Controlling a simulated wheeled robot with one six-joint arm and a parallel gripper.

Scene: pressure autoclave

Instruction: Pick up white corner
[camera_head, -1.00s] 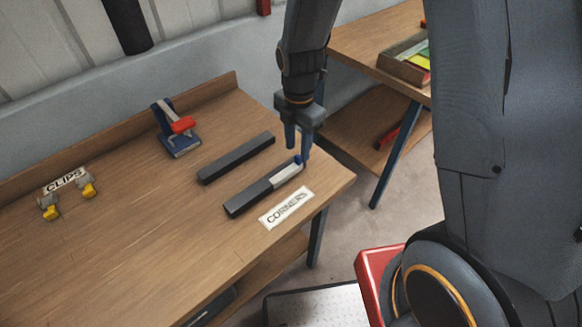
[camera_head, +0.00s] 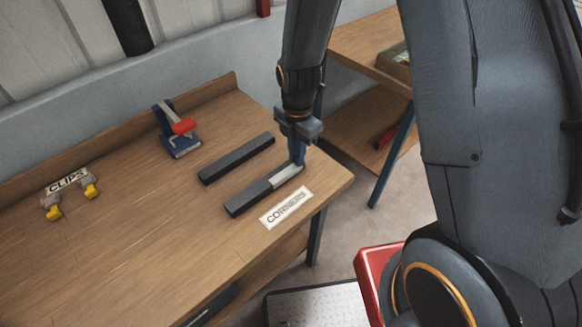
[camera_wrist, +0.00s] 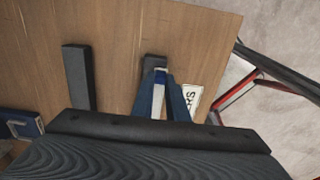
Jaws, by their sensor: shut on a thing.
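The white corner (camera_head: 285,174) is a pale piece at the right end of the near dark bar (camera_head: 248,198) on the wooden table, behind the CORNERS label (camera_head: 287,207). My gripper (camera_head: 297,160) points down at the piece's right end, with its blue fingers shut on it. In the wrist view the fingers of my gripper (camera_wrist: 162,82) are close together, with a strip of the white corner (camera_wrist: 158,97) showing between them. The fingers hide the part they grip. The piece still appears in line with the dark bar; I cannot tell whether it is lifted.
A second dark bar (camera_head: 236,158) lies parallel behind. A blue stand with a red lever (camera_head: 180,130) is further back. Yellow-tipped clips (camera_head: 91,190) lie at the left by the CLIPS label (camera_head: 67,181). The table's front left is clear. Another table (camera_head: 365,63) stands at the back right.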

